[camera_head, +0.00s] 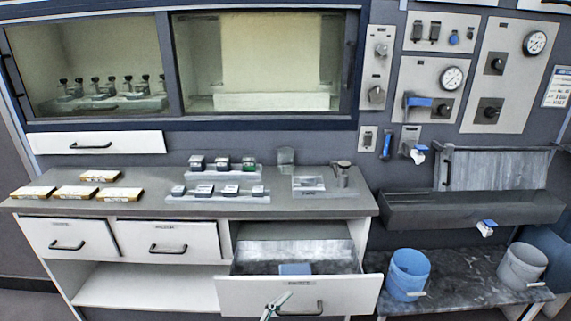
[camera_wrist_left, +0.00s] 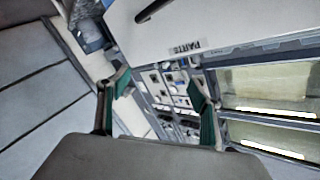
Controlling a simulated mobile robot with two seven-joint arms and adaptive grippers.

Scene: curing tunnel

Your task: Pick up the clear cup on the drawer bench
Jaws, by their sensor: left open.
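The clear cup (camera_head: 286,156) stands upright near the back of the drawer bench top (camera_head: 235,207), right of the middle. It is small and see-through, and I cannot make it out in the left wrist view. My left gripper (camera_wrist_left: 157,105) is open and shows nothing between its green-padded fingers. In the head view, what looks like its fingertips (camera_head: 274,306) shows at the bottom edge, in front of the pulled-out drawer (camera_head: 262,291), low and well away from the cup. My right gripper is not in view.
Racks of small dark-topped jars (camera_head: 222,164) stand left of the cup. A pale block (camera_head: 308,184) and a metal mug (camera_head: 341,172) stand right of it. The open drawer juts out below, holding a blue item (camera_head: 295,269). Blue (camera_head: 408,272) and grey buckets (camera_head: 522,266) stand at right.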

